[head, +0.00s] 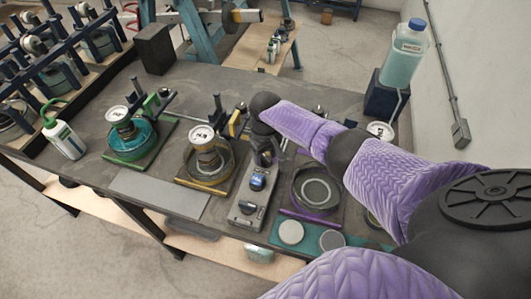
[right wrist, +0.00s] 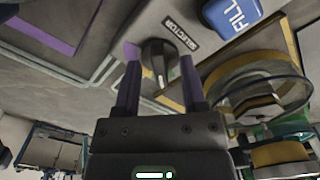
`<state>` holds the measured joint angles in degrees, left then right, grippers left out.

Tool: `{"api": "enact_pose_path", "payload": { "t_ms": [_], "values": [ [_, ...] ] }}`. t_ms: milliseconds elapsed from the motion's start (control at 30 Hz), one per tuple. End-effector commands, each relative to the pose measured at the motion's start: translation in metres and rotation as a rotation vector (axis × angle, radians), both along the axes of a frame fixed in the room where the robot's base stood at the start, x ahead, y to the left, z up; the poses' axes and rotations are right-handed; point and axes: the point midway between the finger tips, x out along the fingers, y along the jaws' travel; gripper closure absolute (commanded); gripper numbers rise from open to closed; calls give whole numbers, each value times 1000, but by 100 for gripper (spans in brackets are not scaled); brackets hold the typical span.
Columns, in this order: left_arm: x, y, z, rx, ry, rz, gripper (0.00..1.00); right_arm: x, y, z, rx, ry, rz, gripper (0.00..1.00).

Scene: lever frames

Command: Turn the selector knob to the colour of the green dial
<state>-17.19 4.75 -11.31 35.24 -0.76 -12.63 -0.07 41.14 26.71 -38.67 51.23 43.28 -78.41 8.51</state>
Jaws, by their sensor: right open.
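The selector knob (right wrist: 158,60) is black and round with a white pointer line, on the grey control box (head: 243,208). In the right wrist view the knob lies between the two spread fingers of my right gripper (right wrist: 158,66); the white line points toward the gripper body. Whether the fingers touch it I cannot tell. In the head view my right gripper (head: 264,158) is over the far end of the box and hides the knob. A round white-faced dial (head: 119,114) stands on the green-based station (head: 130,158) at left. My left gripper is not in view.
A blue FILL button (right wrist: 232,15) sits beside the knob. A yellow-based station (head: 205,188) stands left of the box, a purple-based one (head: 312,219) right. A white bottle (head: 64,138) is at left; a clear bottle (head: 405,54) stands on a block at back right.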

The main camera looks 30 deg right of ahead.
Motion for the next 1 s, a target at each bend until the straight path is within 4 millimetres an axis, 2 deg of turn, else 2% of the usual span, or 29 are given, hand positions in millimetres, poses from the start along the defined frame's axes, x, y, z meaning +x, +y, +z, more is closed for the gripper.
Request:
{"api": "enact_pose_path", "payload": {
  "t_ms": [100, 300, 400, 500, 1000],
  "values": [
    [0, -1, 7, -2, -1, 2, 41, 0, 0, 12, 0, -1, -1, 47],
    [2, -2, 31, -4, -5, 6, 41, 1, 0, 65, 0, -5, 1, 47],
    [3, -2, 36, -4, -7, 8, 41, 1, 0, 85, 0, -4, 1, 47],
    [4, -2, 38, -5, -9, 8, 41, 0, 0, 96, 1, -1, 0, 47],
    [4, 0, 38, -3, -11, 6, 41, 0, 0, 99, 0, 0, 0, 47]
  ]
}}
